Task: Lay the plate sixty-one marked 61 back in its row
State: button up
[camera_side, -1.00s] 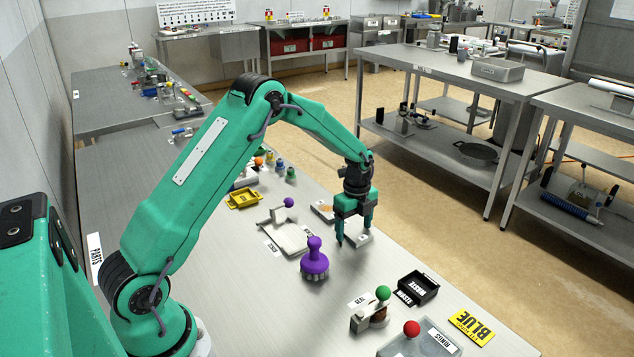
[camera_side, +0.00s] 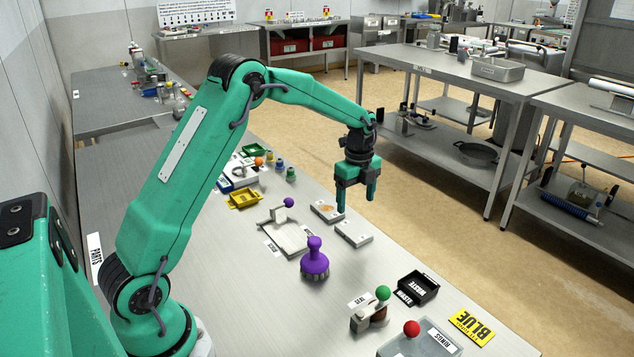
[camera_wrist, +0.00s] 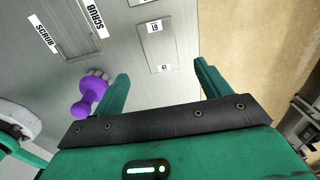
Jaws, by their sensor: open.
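A flat grey plate (camera_side: 353,234) lies on the bench, toward its right edge. In the wrist view the plate (camera_wrist: 158,50) carries a white label reading 61 or 19, and a small mark that looks like 61 near its close edge. A second flat plate (camera_side: 327,211) with a brownish patch lies just behind it in line, with a small gap between. My gripper (camera_side: 356,204) is open and empty, raised above the bench over the plates. In the wrist view its fingers (camera_wrist: 161,70) are spread wide with nothing between them.
A purple-handled brush (camera_side: 314,262) stands left of the plate. A grey tray with a purple knob (camera_side: 288,238) is behind the brush. A black WASTE bin (camera_side: 418,288) and a green-knobbed tool (camera_side: 382,294) stand nearer the front. The bench edge is close on the right.

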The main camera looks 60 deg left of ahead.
jog(key=shift+r, duration=1.7)
jog(key=s+d+r+n+t, duration=0.1)
jog(key=s+d+r+n, duration=0.2)
jog(key=s+r+n, duration=0.3)
jog(key=s+d+r+n+t, duration=0.2)
jog(key=s+d+r+n, duration=0.15)
jog(key=s+r, duration=0.4)
jog(key=s+d+f+n+t, duration=0.1)
jog(key=s+d+n, duration=0.3)
jog(key=s, duration=1.2)
jog(key=shift+s+f+n+t, duration=0.25)
jog(key=shift+n+t, duration=0.55)
jog(key=shift+n, duration=1.45)
